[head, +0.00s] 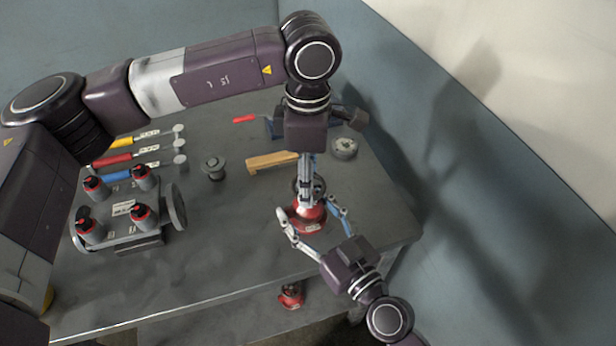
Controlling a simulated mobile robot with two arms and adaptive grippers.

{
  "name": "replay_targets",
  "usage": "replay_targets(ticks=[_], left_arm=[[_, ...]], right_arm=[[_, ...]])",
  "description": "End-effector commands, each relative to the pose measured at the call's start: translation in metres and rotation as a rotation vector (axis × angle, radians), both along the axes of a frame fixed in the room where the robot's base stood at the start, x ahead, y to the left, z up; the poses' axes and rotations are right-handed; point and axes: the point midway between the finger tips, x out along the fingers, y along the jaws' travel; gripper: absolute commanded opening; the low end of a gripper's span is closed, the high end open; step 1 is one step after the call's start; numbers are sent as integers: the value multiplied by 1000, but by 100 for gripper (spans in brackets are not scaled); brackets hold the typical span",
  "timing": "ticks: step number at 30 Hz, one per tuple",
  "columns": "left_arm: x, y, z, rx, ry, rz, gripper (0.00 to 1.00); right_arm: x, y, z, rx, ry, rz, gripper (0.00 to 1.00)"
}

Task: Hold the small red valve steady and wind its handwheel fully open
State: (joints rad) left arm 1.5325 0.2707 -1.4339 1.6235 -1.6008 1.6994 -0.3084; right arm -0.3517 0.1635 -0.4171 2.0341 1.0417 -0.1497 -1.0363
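The small red valve (311,226) stands upright on the grey table near its front right edge. Its dark handwheel (319,187) sits on top, partly covered by my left gripper. My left gripper (304,190) points straight down from above, with its fingertips at the handwheel. The fingers look close together, but I cannot tell whether they are closed on the rim. My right gripper (308,208) reaches in from the lower right.
A grey fixture with several red-collared dark posts (123,209) stands on the table (220,260) at left. Another red valve (291,296) sits below the tabletop.

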Motion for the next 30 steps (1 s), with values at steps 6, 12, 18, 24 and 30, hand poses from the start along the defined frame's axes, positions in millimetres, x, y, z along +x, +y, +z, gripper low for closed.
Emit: replay_targets(ticks=[6,12,18,24,30], left_arm=[[1,0,1,0,-2,206,25],[1,0,1,-1,-2,396,25],[1,0,1,-1,-2,586,25],[1,0,1,-1,-2,776,25],[1,0,1,0,-2,966,25]], right_arm=[[0,-1,-1,-4,-1,-1,2],[0,-1,-1,-4,-1,-1,2],[0,-1,-1,-4,-1,-1,2],[0,-1,-1,-4,-1,-1,2],[0,-1,-1,-4,0,-1,2]])
